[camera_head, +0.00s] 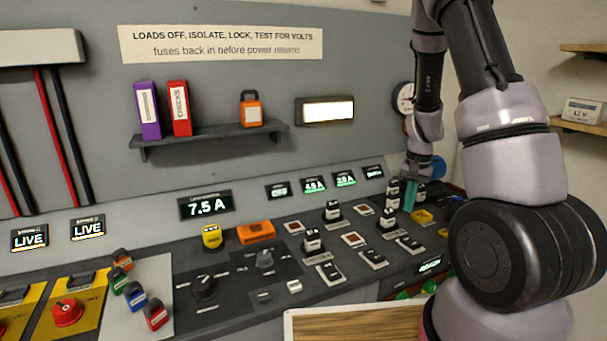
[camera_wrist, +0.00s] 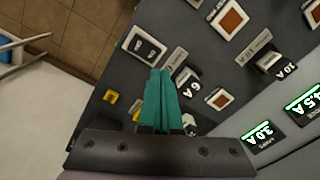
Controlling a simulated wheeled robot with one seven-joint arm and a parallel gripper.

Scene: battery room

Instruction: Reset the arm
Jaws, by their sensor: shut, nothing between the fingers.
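My arm reaches over the right end of the sloped grey control panel in the head view. My gripper (camera_head: 411,196) has teal fingers and is low over the right part of the panel, beside black fuse-like blocks (camera_head: 388,218). In the wrist view my gripper (camera_wrist: 161,74) shows its teal fingers together, with nothing between them. A black block marked 6 A (camera_wrist: 189,84) is just right of the fingertips. A switch plate (camera_wrist: 144,46) lies just beyond them. I cannot tell whether the fingers touch the panel.
A shelf (camera_head: 210,136) with purple and red binders and an orange padlock-like item hangs behind the panel. Red rotary handle (camera_head: 67,312), coloured tags (camera_head: 135,295) and a wooden-topped board (camera_head: 355,326) are at the front. Space above the panel's middle is clear.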

